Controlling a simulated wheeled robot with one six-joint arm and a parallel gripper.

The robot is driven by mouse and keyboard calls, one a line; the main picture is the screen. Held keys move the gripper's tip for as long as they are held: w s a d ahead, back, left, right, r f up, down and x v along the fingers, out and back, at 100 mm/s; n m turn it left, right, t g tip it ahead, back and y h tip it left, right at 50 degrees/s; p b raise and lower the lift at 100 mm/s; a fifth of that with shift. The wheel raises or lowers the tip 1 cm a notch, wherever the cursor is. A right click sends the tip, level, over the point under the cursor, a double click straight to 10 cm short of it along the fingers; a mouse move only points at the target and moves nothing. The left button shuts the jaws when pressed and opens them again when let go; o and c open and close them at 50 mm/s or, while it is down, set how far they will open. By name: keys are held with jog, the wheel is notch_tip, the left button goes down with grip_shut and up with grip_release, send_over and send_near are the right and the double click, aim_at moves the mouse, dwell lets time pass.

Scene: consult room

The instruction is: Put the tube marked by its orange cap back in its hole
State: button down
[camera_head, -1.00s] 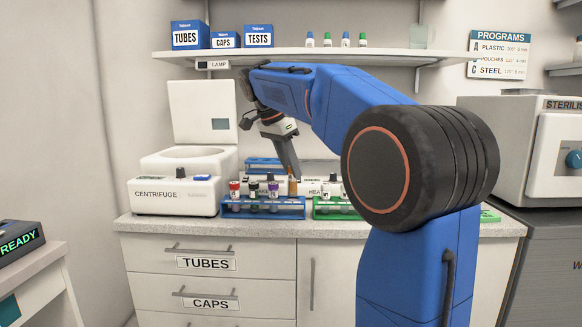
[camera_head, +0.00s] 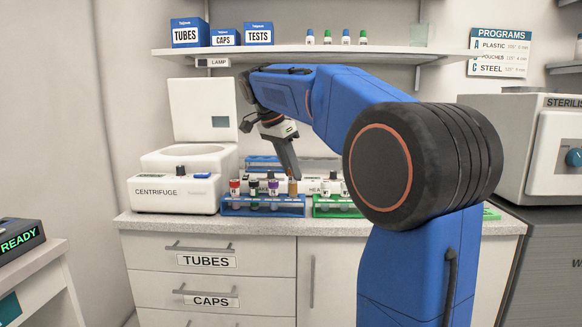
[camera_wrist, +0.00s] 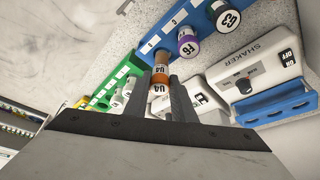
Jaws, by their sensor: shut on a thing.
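The orange-capped tube (camera_wrist: 160,76), with U4 on its cap and label, is held between the two fingers of my gripper (camera_wrist: 162,95). In the head view the tube (camera_head: 292,187) is upright at the right end of the blue rack (camera_head: 235,211), below my gripper (camera_head: 291,177). In the wrist view its lower end meets the end of the blue rack (camera_wrist: 207,14). I cannot tell whether it is in a hole or just above one.
A green rack (camera_head: 322,211) with tubes is close on the right. A centrifuge (camera_head: 172,197) is left. A shaker (camera_wrist: 243,75) with a blue rack is behind.

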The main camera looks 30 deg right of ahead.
aim_at(291, 180)
jog(key=shift+f, duration=0.6)
jog(key=shift+f, duration=1)
jog(key=shift+f, duration=0.15)
jog(key=c, duration=1.4)
grip_release()
jog(key=v, duration=1.7)
